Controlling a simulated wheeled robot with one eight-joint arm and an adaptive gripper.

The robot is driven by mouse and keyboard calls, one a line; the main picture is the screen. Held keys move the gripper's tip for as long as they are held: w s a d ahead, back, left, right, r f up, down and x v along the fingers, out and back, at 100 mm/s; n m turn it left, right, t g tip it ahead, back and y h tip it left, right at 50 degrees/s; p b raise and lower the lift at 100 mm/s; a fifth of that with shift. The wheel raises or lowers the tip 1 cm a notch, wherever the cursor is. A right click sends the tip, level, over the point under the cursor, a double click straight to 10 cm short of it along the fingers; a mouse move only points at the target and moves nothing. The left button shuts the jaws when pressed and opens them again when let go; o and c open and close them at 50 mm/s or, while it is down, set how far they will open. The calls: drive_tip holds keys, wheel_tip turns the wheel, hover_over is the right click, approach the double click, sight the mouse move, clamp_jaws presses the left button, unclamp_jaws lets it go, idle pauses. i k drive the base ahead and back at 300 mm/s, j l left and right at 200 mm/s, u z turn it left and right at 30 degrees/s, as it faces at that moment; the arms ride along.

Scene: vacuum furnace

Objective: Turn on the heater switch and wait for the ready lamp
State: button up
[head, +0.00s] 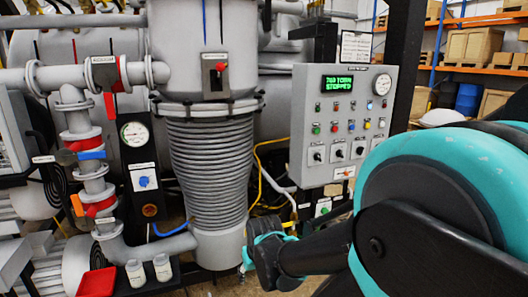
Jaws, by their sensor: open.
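I cannot read which control is the heater switch. A red switch (220,66) sits on the grey upper body of the ribbed pump. A blue knob on a white plate (143,179) is on the black panel to the left, with a dark orange round lamp or dial (149,210) below it. The grey control box (300,120) carries small coloured lamps and three black rotary knobs (338,153); its green display (338,84) reads 760 TORR, STOPPED. My gripper (257,250) is low beside the pump's base, open, apart from these controls; its fingertips are partly hidden.
The ribbed pump (208,165) stands in the middle. Grey pipes with red and blue valve handles (91,155) fill the left. A red tray (97,282) and two white jars (161,267) are at lower left. A green button plate (322,207) is below the control box. My arm covers the right.

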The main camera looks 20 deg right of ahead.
sight(339, 153)
drive_tip(key=z, duration=1.1)
